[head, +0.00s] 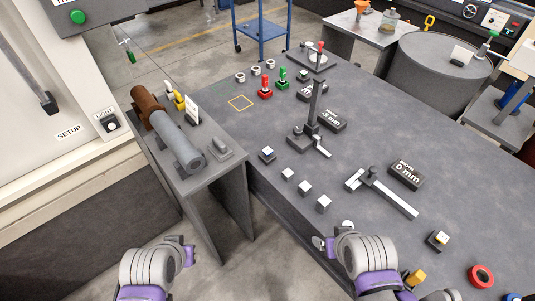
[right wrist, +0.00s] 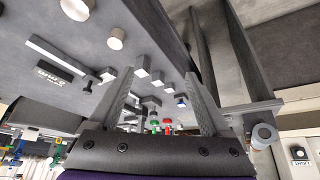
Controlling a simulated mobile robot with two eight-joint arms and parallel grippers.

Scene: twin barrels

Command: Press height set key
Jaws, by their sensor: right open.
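A black height gauge (head: 317,100) with a tall post stands on the grey bench, with a black readout block (head: 332,120) beside it. A white-topped key on a dark base (head: 266,154) sits left of the gauge. Three plain white keys (head: 305,188) run in a row from it towards me. I cannot read which one is the height set key. My right gripper is open and empty in the right wrist view (right wrist: 161,74); several white keys (right wrist: 158,78) show beyond and between its fingers.
A second gauge (head: 382,192) lies by a readout showing 0 mm (head: 405,174). Red (head: 265,88) and green (head: 282,78) pieces stand farther back. A side stand (head: 205,185) holds a grey cylinder.

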